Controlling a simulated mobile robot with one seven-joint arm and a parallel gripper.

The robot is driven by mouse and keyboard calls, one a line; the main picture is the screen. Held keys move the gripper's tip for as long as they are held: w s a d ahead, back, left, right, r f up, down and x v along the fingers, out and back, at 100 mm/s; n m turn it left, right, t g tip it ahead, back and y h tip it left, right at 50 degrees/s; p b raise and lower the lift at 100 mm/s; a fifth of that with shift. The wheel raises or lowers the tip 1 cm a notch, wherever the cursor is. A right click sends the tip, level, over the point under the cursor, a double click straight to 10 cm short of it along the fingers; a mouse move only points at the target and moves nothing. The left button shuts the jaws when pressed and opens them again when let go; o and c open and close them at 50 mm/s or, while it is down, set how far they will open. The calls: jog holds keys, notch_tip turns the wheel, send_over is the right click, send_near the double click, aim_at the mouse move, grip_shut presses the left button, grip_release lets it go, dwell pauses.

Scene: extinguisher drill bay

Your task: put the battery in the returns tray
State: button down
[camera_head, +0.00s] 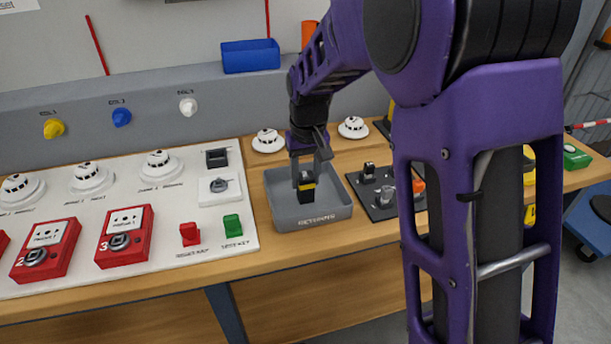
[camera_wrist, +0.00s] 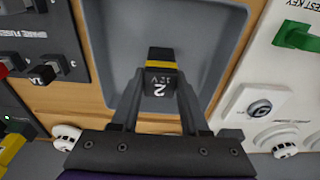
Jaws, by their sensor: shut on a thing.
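The battery (camera_head: 306,192) is a small black block with a yellow band. My gripper (camera_head: 305,172) is shut on it and points down over the grey returns tray (camera_head: 331,216) in the head view. I cannot tell whether the battery touches the tray floor.
A white panel (camera_head: 130,214) with red call points, a red key (camera_head: 190,234) and a green key (camera_head: 232,225) lies left of the tray. A dark board (camera_head: 382,212) marked for spare fuses stands close on its right. Smoke detectors (camera_head: 268,140) sit behind the tray.

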aim_at(307, 180)
jog(key=shift+c, duration=2)
grip_release()
jog(key=shift+r, duration=0.1)
notch_tip(307, 180, up, 12)
jog(key=s+p, duration=0.1)
jog(key=p, duration=0.1)
jog(key=shift+s+d, duration=0.2)
jog(key=shift+s, duration=0.05)
